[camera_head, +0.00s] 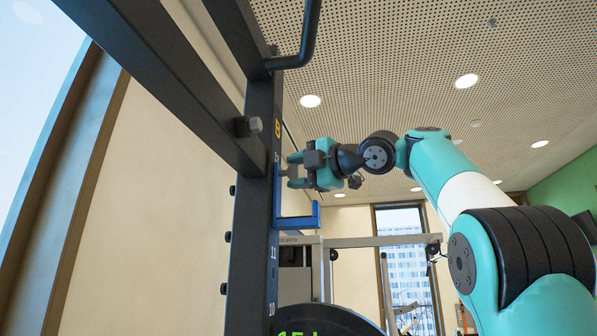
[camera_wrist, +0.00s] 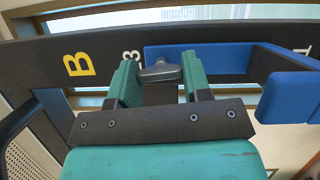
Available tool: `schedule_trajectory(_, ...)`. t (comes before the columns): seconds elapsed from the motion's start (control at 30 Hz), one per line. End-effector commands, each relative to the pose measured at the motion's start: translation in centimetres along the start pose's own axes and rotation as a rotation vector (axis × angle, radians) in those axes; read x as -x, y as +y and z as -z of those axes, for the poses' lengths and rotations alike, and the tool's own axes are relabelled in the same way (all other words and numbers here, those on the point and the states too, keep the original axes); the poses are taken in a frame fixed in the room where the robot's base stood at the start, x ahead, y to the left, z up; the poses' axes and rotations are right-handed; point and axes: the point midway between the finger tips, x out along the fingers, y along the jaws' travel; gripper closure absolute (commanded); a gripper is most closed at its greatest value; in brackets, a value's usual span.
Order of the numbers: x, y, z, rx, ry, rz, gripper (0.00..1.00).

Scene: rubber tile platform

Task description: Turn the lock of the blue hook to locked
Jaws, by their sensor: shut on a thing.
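The blue hook (camera_head: 298,221) is mounted on the dark upright post and sticks out to the right as an L shape with a raised lip. In the wrist view, its flat plate (camera_wrist: 220,58) lies along the post and its arm (camera_wrist: 287,98) reaches toward the camera at right. The lock is a small dark grey handle (camera_wrist: 160,73) at the plate's end. My gripper (camera_head: 290,171) is at the top of the hook. In the wrist view, the teal fingers of my gripper (camera_wrist: 161,72) stand on either side of the handle, shut on it. The handle's lower part is hard to see.
The dark rack post (camera_head: 255,215) carries bolts, numbers and a yellow letter B (camera_wrist: 78,64). A thick dark beam (camera_head: 165,80) slants in from upper left, and a black bar (camera_head: 308,35) hangs above my gripper. A black weight plate (camera_head: 328,322) is below.

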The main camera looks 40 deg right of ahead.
Motion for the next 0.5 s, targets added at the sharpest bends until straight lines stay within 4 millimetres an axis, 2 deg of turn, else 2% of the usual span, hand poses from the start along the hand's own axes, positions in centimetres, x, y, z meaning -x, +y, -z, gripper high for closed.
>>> schedule_trajectory(0.5,0.06,0.26,0.06,-0.109,0.0,0.041,0.79)
